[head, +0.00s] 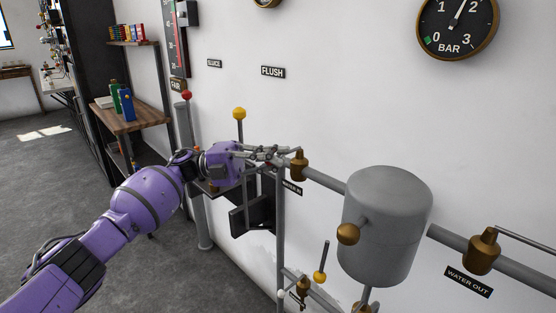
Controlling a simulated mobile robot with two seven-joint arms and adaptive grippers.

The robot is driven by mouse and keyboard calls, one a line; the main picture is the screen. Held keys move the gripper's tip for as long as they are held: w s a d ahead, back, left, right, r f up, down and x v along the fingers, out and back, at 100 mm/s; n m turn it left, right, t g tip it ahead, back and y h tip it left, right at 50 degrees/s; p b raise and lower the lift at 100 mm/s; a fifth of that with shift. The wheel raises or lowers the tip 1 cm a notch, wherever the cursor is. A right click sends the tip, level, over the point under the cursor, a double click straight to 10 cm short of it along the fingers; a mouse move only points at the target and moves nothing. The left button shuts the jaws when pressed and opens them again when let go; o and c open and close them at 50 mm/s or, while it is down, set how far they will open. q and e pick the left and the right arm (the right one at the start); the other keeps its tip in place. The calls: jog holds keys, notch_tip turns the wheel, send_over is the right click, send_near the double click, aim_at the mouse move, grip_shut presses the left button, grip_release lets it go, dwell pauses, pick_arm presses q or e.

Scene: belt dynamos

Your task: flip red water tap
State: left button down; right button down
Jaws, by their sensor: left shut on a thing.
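My left gripper (272,154) reaches in from the left and is shut on the handle of a brass tap (299,166). The fingers cover most of that handle, and I cannot make out red on it. The tap sits on a grey pipe left of the grey tank, above a partly hidden label (292,187) ending in "IN". Another brass tap (482,251), with a grey bar handle, is at the right above the "WATER OUT" label (469,282). A red ball knob (187,95) tops a lever at the upper left. My right gripper is not in view.
The grey tank (388,225) with a brass knob (347,234) stands right of my gripper. A yellow-knobbed lever (239,114) rises behind my wrist. Below are a lever with a yellow ball (320,276) and a small brass valve (302,288). A pressure gauge (457,25) hangs above.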

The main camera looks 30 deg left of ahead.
pick_arm(q)
jog(key=c, duration=1.9)
grip_release()
jog(key=shift+w+a+r+t, duration=0.2)
jog(key=shift+a+r+t, duration=0.15)
jog(key=shift+a, duration=0.3)
jog(key=shift+o, duration=0.4)
jog(key=shift+f, duration=0.1)
jog(key=shift+s+f, duration=0.1)
jog(key=v, duration=1.2)
